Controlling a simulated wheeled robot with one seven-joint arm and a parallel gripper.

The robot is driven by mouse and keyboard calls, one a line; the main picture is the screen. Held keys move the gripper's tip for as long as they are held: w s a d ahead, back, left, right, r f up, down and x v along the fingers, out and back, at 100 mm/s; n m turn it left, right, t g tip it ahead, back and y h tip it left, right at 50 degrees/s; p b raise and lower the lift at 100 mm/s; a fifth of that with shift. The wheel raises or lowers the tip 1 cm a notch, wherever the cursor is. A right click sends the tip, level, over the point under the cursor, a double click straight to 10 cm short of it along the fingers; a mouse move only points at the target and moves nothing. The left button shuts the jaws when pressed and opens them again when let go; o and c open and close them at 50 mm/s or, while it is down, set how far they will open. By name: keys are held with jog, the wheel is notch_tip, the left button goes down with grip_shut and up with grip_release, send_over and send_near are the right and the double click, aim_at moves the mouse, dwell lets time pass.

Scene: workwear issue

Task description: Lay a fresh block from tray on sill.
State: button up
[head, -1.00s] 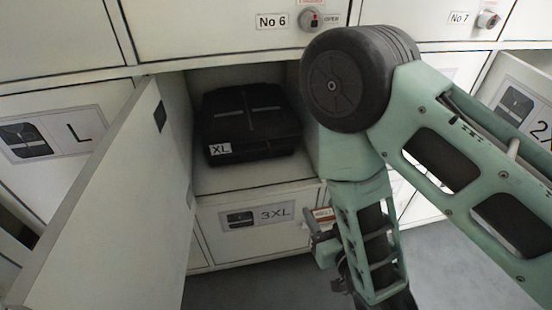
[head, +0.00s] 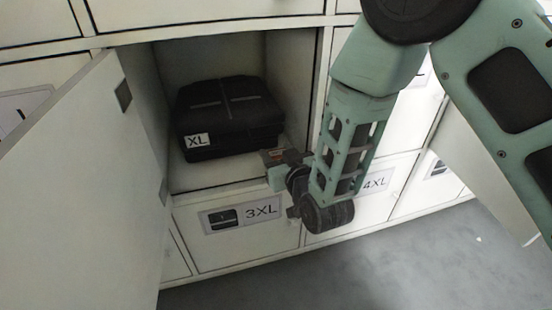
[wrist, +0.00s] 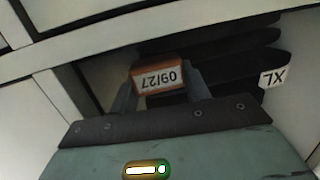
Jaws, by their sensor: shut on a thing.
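My gripper (head: 279,160) is shut on a small orange-brown block (wrist: 158,77), whose white label reads 09/27 upside down in the wrist view. In the head view the block is small and partly hidden by my gripper. My gripper is at the lower right of an open locker compartment, near the sill (head: 215,187) along its front bottom edge. I cannot tell whether the block touches the sill. A black folded garment pack (head: 228,113) with a white XL tag lies inside, behind the block. No tray can be made out.
The compartment's door (head: 95,190) stands open on the left. Closed lockers marked 3XL (head: 245,214) and 4XL (head: 377,182) are below. The compartment floor in front of the pack is a narrow clear strip. Grey floor (head: 400,265) is open at the lower right.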

jog(key=shift+b+x, duration=0.3)
jog(key=shift+x, duration=0.6)
jog(key=shift+s+d+f+b, duration=0.15)
jog(key=shift+f+b, duration=0.25)
jog(key=shift+f, duration=0.2)
jog(key=shift+f, duration=0.1)
jog(key=o, duration=1)
jog(key=shift+c, duration=0.2)
